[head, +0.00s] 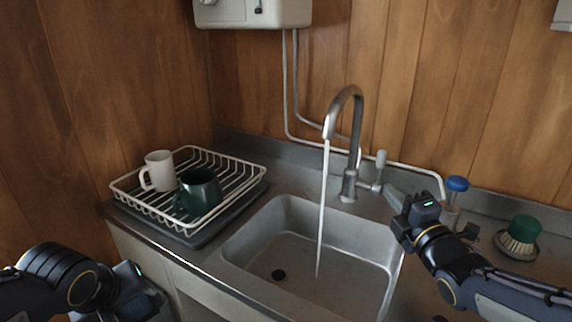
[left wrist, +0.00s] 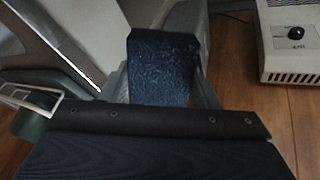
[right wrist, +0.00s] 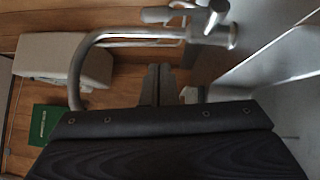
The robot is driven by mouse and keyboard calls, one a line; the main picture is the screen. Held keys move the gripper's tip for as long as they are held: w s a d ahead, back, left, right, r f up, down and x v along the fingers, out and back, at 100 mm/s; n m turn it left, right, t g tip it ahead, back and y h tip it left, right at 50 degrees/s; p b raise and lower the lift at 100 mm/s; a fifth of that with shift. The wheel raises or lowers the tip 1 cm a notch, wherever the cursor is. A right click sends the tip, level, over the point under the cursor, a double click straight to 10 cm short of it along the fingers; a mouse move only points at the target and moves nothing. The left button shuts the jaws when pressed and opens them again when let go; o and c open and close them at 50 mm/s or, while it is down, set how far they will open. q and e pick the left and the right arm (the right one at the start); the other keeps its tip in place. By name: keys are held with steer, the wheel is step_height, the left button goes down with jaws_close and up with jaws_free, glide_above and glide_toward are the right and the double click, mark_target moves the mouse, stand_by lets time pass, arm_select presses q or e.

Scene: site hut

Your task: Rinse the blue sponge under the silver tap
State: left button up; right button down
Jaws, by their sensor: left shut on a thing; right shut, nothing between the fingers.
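The silver tap (head: 346,110) arches over the sink (head: 345,245), and a stream of water (head: 322,210) runs from its spout into the basin. Its lever (head: 378,172) stands on the right side of the tap. My left gripper (left wrist: 163,92) is shut on the dark blue sponge (left wrist: 162,60), in front of and below the counter, left of the sink. In the head view the left hand (head: 135,290) shows at the bottom left, but I cannot make out the sponge there. My right gripper (head: 393,197) is shut and empty, just right of and below the lever.
A white dish rack (head: 240,168) on the left counter holds a white mug (head: 158,170) and a dark green mug (head: 200,190). A blue-topped item (head: 457,184) and a green-topped brush (head: 522,230) stand on the right. A heater box (head: 255,10) hangs on the wall.

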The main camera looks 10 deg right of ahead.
mark_target(382, 161)
arm_select(q)
steer(key=shift+r, duration=0.25)
steer(key=shift+r+p, duration=0.35)
steer(key=shift+p, duration=0.25)
steer(key=shift+r, duration=0.1)
arm_select(e)
steer(key=w+d+r, duration=0.1)
steer(key=w, duration=0.7)
steer(key=shift+d, duration=0.35)
steer(key=shift+w, duration=0.1)
arm_select(q)
steer(key=shift+r, duration=0.2)
steer(key=shift+f+b, duration=0.35)
steer(key=shift+f, duration=0.25)
arm_select(e)
steer(key=shift+w+d+r+m+g, duration=0.15)
steer(key=shift+w+d+m+g, duration=0.15)
steer(key=shift+w+m, duration=0.15)
arm_select(q)
steer(key=shift+f, duration=0.1)
arm_select(e)
steer(key=shift+w+d+r, duration=0.1)
steer(key=shift+d+r, duration=0.05)
steer(key=shift+r, duration=0.05)
